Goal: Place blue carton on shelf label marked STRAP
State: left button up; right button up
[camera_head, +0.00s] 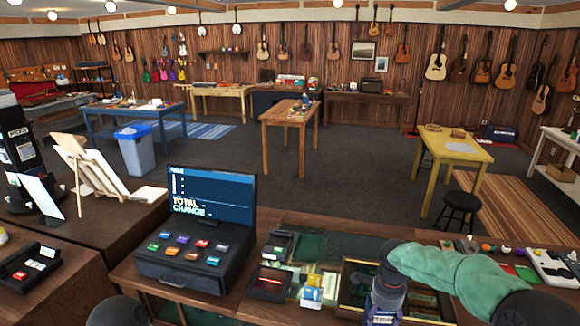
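A small blue-and-white carton (311,296) stands on the front counter, right of the cash register, with a yellow-topped carton (314,281) just behind it. I cannot tell for sure that it is the blue carton of the task. My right arm, in a green sleeve, reaches in from the right. Its dark gripper (385,300) points down at the counter's front, right of the cartons and apart from them. Its fingertips are unclear, so I cannot see whether it is open or holds something. A small lettered patch lies at its lower end. No STRAP label is readable. My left gripper is not in view.
The cash register (199,235) with a lit screen stands left of the cartons. A black card tray (270,283) sits between them. Small items and a white device (553,267) line the counter at right. Beyond it is open floor with a yellow table (455,146).

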jog(key=s+a+f+n+b, duration=0.3)
jog(key=s+f+n+b, duration=0.1)
jog(key=f+n, duration=0.5)
jog(key=s+a+f+n+b, duration=0.4)
jog(key=s+f+n+b, duration=0.1)
jog(key=f+n, duration=0.5)
notch_tip(320, 180, down, 2)
jog(key=shift+a+b, duration=0.15)
jog(key=shift+b, duration=0.75)
